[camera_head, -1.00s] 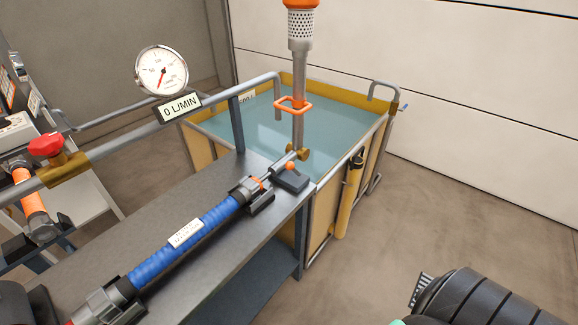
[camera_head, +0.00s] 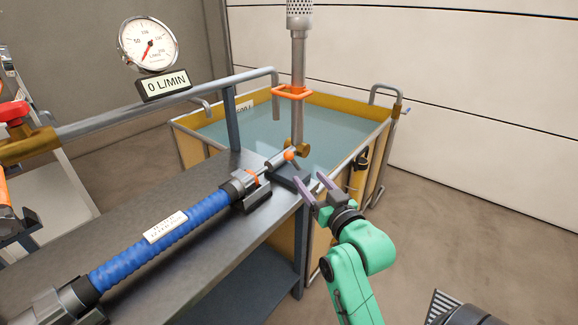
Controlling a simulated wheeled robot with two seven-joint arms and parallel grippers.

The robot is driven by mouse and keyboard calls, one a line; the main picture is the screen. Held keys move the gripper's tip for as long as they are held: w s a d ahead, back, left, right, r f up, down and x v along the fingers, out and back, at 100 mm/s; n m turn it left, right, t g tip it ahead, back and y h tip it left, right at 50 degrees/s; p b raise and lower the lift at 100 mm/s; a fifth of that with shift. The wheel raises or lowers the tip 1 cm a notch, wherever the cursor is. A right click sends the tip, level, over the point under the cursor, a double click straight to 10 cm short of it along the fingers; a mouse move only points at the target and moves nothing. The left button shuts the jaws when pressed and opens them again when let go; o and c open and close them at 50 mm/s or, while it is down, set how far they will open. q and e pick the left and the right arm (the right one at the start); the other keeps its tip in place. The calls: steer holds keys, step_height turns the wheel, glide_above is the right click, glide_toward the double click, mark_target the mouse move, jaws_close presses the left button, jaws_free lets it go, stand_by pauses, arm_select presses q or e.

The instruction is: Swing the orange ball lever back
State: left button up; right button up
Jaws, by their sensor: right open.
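The orange ball lever (camera_head: 289,155) is a small orange ball on a short grey rod, at the valve near the far end of the bench. It sits just above a dark block (camera_head: 288,177). My right gripper (camera_head: 311,182) is open and empty, its two purple-grey fingers pointing up and left toward the ball. The fingertips are a little right of and below the ball in the picture, apart from it. My left gripper is not in view.
A blue hose (camera_head: 190,216) lies clamped along the grey bench (camera_head: 130,290). A vertical pipe with an orange ring handle (camera_head: 291,91) rises behind the lever. A water tank (camera_head: 345,115) stands behind. A gauge (camera_head: 148,43) and a "0 L/MIN" sign (camera_head: 164,84) are at upper left.

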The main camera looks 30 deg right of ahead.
mark_target(291, 159)
steer(key=w+b, duration=0.1)
steer(key=w, duration=0.3)
steer(key=w+d+b, duration=0.1)
steer(key=w, duration=0.3)
steer(key=w+b, duration=0.1)
steer(key=w, duration=0.4)
steer(key=shift+d, duration=0.4)
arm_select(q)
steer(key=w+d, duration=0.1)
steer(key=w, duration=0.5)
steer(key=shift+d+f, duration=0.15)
arm_select(e)
steer(key=shift+f, duration=0.1)
jaws_close()
